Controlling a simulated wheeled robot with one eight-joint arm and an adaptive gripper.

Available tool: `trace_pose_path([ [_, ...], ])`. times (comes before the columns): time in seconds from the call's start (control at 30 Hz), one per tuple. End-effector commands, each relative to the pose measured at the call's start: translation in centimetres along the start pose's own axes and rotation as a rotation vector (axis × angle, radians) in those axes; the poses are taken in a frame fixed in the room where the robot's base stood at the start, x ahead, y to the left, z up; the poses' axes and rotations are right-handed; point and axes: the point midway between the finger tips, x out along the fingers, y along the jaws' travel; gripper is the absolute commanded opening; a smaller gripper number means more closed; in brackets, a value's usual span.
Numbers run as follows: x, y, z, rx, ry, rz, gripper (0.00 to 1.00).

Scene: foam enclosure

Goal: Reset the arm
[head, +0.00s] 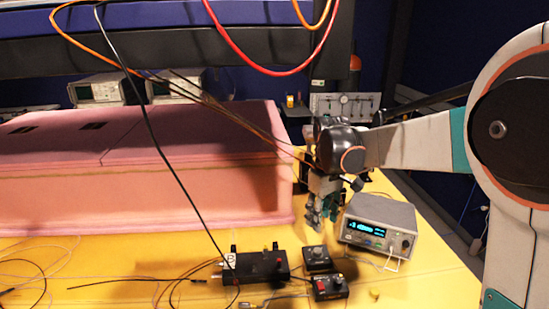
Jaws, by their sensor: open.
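My arm comes in from the right side of the head view and reaches toward the middle. My gripper (322,217) hangs pointing down above the yellow table (420,285), just left of a grey bench instrument (378,224) with a lit blue display. The fingers look open, and I see nothing between them. They are small in this view, and I cannot tell the exact gap to the instrument or the table.
A pink foam enclosure (150,195) fills the left and middle. In front lie a black box (256,267), two small control boxes (317,258) (329,287) and loose cables. Red and orange cables (270,72) hang above. More instruments (97,90) stand behind the foam.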

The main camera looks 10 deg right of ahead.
Motion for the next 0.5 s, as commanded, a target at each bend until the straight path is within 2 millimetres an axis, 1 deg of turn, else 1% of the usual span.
trace_pose_path([
  [0.17, -2.4, -1.6, 2.8, 0.059, 0.061, 0.033, 0.43],
  [0.3, -4.2, -3.2, 5.5, 0.125, 0.131, 0.065, 0.43],
  [0.5, -5.9, -5.6, 9.6, 0.219, 0.235, 0.104, 0.43],
])
